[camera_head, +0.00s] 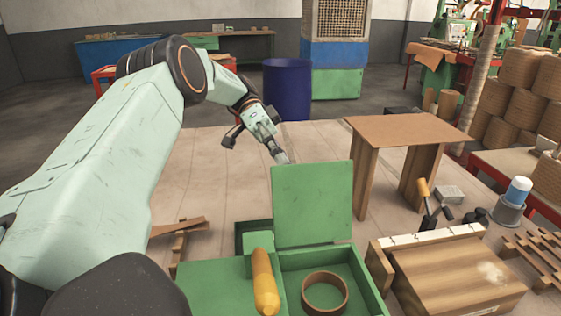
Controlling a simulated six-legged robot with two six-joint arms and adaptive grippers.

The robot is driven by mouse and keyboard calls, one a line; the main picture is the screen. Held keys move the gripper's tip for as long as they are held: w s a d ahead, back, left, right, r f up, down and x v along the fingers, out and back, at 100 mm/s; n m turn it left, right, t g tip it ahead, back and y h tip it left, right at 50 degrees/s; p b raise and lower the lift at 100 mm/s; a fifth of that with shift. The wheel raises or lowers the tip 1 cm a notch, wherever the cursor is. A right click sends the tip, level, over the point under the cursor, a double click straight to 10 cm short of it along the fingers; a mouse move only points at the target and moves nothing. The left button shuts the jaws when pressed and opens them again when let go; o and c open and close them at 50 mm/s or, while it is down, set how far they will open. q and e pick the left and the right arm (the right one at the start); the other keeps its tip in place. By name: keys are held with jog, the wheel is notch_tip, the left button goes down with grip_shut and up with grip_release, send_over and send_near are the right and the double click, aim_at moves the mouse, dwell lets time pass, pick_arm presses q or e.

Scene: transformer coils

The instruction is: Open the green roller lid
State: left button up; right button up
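A green box (218,290) stands on the table at the bottom centre. Its green lid (312,203) stands raised, about upright, at the back of the right compartment. That compartment is uncovered and holds a brown ring (325,291). An orange roller-shaped piece (264,281) lies on the green surface left of it. My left gripper (281,157) is at the upper left corner of the lid, pointing down to the right. Its fingertips are small and seen nearly edge-on, so I cannot tell their opening or whether they touch the lid. My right gripper is not in view.
A wooden stand (405,130) is right of the lid. Wooden pieces (178,229) lie left of the box. The table behind the lid is mostly clear.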

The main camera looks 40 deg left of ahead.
pick_arm(q)
jog(key=shift+w+a, duration=0.1)
jog(key=shift+a, duration=0.35)
dwell(0.5)
notch_tip(320, 180, up, 22)
jog(key=p, duration=2.2)
